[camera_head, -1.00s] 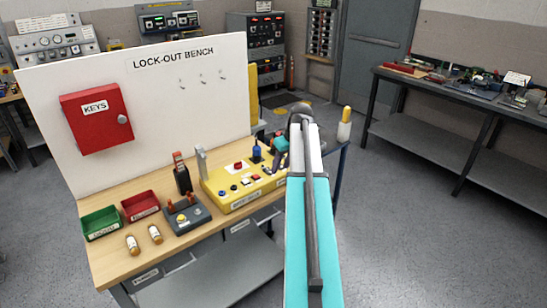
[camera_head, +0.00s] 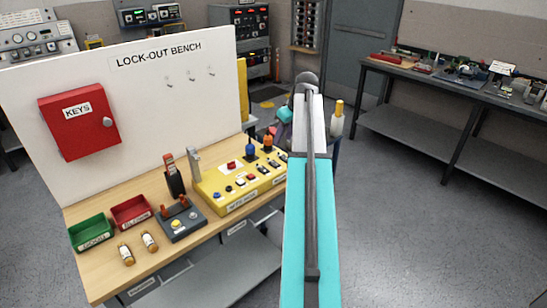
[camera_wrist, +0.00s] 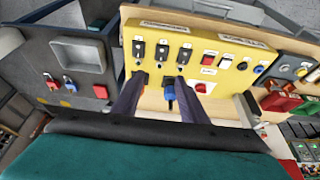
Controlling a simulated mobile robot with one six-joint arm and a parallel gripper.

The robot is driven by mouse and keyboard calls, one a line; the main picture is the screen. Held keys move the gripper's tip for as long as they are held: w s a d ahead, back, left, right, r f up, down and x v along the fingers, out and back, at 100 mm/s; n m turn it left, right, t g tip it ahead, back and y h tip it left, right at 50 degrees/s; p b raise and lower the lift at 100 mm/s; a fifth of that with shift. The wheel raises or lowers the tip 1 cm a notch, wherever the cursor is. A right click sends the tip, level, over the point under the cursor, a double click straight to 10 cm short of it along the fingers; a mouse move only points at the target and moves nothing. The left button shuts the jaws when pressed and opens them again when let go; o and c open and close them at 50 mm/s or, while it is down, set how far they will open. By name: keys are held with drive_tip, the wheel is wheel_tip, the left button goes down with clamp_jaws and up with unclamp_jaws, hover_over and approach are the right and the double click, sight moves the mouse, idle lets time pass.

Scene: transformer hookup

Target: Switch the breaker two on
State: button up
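The yellow panel box (camera_head: 215,199) stands on the bench in the head view. In the wrist view the yellow box (camera_wrist: 222,77) shows a row of three black breaker switches at its left end: the left one (camera_wrist: 138,48), the middle one (camera_wrist: 162,50) and the right one (camera_wrist: 185,56). Their number labels and lever positions are too small to read. My gripper (camera_wrist: 160,80) is open, its two dark fingers apart near the box edge. A blue post (camera_wrist: 169,92) shows between the fingers; I see no grip on it. The fingers are not clear in the head view.
A red key cabinet (camera_head: 78,120) hangs on the white board (camera_head: 150,95). Green (camera_head: 90,232) and red (camera_head: 131,212) trays and a grey switch unit (camera_head: 181,224) share the bench. A grey panel with padlocks (camera_wrist: 55,60) is left in the wrist view. Open floor lies right.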

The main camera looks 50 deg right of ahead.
sight(272, 161)
drive_tip(key=shift+p+x, duration=2)
drive_tip(key=shift+x, duration=4.8)
drive_tip(key=shift+a, duration=0.15)
drive_tip(key=shift+c, duration=0.4)
clamp_jaws()
drive_tip(key=shift+w, duration=0.1)
drive_tip(key=shift+w+g+p, duration=0.2)
drive_tip(key=shift+g+p, duration=0.1)
drive_tip(key=shift+g, duration=0.3)
drive_tip(key=shift+w+f+g+p, duration=0.15)
drive_tip(key=shift+g+p, duration=0.15)
drive_tip(key=shift+g, duration=0.6)
